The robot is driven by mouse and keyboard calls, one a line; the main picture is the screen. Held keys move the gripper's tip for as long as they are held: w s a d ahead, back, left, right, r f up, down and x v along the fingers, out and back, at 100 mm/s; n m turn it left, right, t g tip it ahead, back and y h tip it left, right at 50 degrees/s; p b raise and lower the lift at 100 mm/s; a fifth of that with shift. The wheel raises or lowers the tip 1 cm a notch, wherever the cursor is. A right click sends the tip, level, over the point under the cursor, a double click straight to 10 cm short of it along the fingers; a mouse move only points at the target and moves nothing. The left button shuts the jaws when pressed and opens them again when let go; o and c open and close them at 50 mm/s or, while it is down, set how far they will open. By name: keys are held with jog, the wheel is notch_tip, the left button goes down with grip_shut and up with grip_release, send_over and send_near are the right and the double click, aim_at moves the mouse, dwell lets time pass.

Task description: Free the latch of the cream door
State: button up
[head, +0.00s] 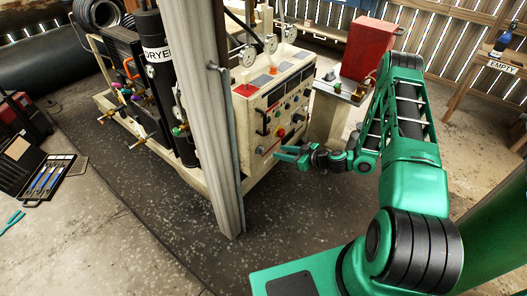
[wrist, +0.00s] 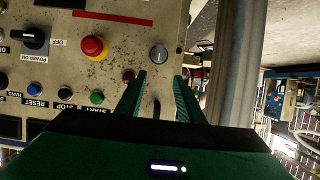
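The cream door (head: 272,108) is the worn front panel of the compressor cabinet, covered with switches and buttons. It looks shut. In the wrist view the panel (wrist: 122,58) fills the left and ends along an edge at right. A round grey metal fitting (wrist: 158,54) sits near that edge, just beyond my fingertips. A dark slim piece (wrist: 157,108) shows between my fingers; I cannot tell which of these is the latch. My gripper (wrist: 160,76) is open, its two green fingers apart. In the head view my gripper (head: 283,153) is at the panel's lower part; contact is unclear.
A red emergency button (wrist: 95,47), a black power switch (wrist: 35,38) and a green button (wrist: 97,97) lie left of my fingers. A grey post (head: 203,110) stands left of my arm. A red box (head: 370,48) stands behind. The floor in front is clear.

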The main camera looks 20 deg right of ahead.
aim_at(263, 149)
jog(key=x, duration=1.1)
jog(key=shift+d+f, duration=0.1)
jog(key=shift+f, duration=0.15)
